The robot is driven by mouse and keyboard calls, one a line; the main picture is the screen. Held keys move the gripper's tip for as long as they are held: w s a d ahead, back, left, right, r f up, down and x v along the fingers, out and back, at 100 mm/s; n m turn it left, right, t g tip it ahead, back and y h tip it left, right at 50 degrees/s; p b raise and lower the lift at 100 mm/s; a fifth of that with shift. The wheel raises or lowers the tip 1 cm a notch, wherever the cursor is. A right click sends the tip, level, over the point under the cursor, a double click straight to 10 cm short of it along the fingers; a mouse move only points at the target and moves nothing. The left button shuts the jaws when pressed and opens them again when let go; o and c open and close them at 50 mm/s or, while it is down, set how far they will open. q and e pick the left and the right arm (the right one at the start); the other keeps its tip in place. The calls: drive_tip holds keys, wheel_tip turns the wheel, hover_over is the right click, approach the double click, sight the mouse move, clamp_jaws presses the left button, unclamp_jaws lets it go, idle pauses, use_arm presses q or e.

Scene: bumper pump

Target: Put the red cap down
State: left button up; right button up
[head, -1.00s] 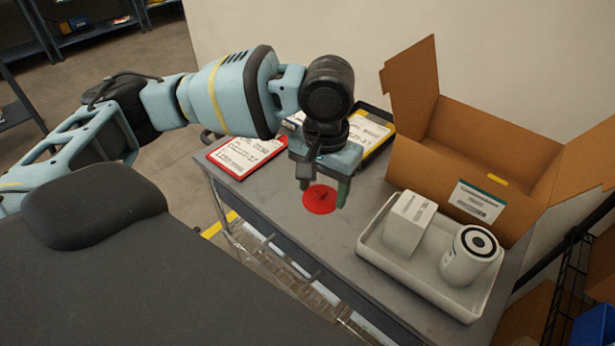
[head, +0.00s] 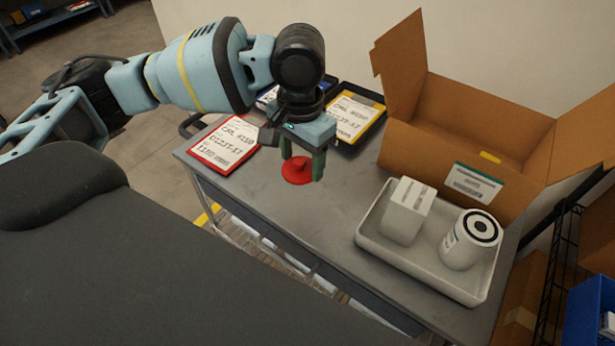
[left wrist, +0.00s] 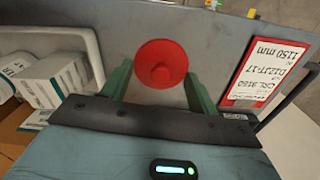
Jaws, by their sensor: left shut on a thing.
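The red cap (head: 297,172) is a round disc with a small knob on top. It is at the tips of my left gripper (head: 301,167), over the grey cart top. In the left wrist view the cap (left wrist: 161,62) lies between the two green fingers of my left gripper (left wrist: 160,82), which is shut on it. I cannot tell whether the cap's underside touches the cart top (head: 290,215). My right gripper is not in view.
A red-framed card (head: 224,146) lies left of the gripper, and a yellow-framed card (head: 352,118) lies behind it. A white tray (head: 395,262) at right holds a white box (head: 408,210) and a cylinder (head: 470,240). An open cardboard box (head: 480,140) stands behind. The cart top in front is clear.

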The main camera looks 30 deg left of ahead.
use_arm(q)
drive_tip(key=m, duration=0.2)
drive_tip(key=w+m, duration=0.1)
drive_tip(key=m, duration=0.1)
drive_tip(key=w+m, duration=0.1)
drive_tip(key=m, duration=0.1)
drive_tip(key=shift+w+a+f, duration=0.1)
drive_tip(key=shift+a+f, duration=0.15)
drive_tip(key=shift+a, duration=0.05)
drive_tip(key=w+m, duration=0.1)
drive_tip(key=m, duration=0.4)
drive_tip(key=w+a+f+m, duration=0.1)
drive_tip(key=w+m, duration=0.1)
drive_tip(key=m, duration=0.4)
drive_tip(key=w+m, duration=0.2)
drive_tip(key=m, duration=0.3)
drive_tip(key=shift+a+f+m+b, duration=0.15)
drive_tip(key=shift+a+m+b, duration=0.15)
drive_tip(key=shift+a, duration=0.1)
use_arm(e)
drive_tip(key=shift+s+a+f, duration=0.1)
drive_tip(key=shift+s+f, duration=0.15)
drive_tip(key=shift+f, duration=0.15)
use_arm(q)
wheel_tip(320, 180, down, 6)
drive_tip(key=shift+r, duration=0.15)
drive_tip(key=shift+f, duration=2.15)
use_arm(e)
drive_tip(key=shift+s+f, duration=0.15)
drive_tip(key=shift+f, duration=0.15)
